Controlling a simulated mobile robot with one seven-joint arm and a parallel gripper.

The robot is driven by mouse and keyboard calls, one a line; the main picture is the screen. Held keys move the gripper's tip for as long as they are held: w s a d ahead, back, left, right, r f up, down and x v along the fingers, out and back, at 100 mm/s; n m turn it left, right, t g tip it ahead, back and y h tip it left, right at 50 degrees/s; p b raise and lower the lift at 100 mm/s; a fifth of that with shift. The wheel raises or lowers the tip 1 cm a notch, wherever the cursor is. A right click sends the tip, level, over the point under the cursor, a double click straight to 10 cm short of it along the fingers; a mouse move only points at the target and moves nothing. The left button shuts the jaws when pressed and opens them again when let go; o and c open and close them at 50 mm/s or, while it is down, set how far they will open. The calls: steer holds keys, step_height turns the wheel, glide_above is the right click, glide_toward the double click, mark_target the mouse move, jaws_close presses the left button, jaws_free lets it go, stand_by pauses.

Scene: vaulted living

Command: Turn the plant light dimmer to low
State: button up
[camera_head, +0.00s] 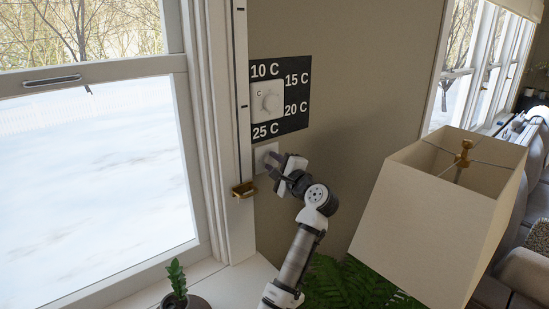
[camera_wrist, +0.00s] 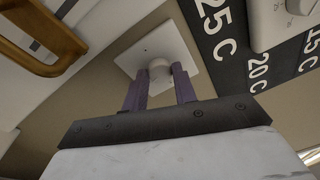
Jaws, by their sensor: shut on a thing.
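The dimmer is a small white square wall plate (camera_head: 260,152) below the black temperature panel. In the wrist view the plate (camera_wrist: 142,54) has a round white knob (camera_wrist: 158,65) at its middle. My gripper (camera_head: 273,160) is at the plate, reaching up from below right. In the wrist view its two purple fingers (camera_wrist: 160,72) are on either side of the knob and shut on it. The fingers hide the knob's sides, and I see no clear setting mark on it.
A thermostat dial (camera_head: 267,100) on a black panel (camera_head: 293,121) is just above. A window (camera_head: 100,170) with a brass handle (camera_head: 243,190) is at left. A lampshade (camera_head: 425,210) stands at right, a fern (camera_head: 350,285) below, and a small plant (camera_head: 177,278) on the sill.

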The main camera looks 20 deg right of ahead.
steer(key=shift+m, duration=1.1)
steer(key=o, duration=1)
steer(key=shift+c, duration=0.2)
steer(key=b+v, duration=0.4)
steer(key=v, duration=0.9)
steer(key=shift+s+r, duration=0.3)
steer(key=shift+s, duration=0.15)
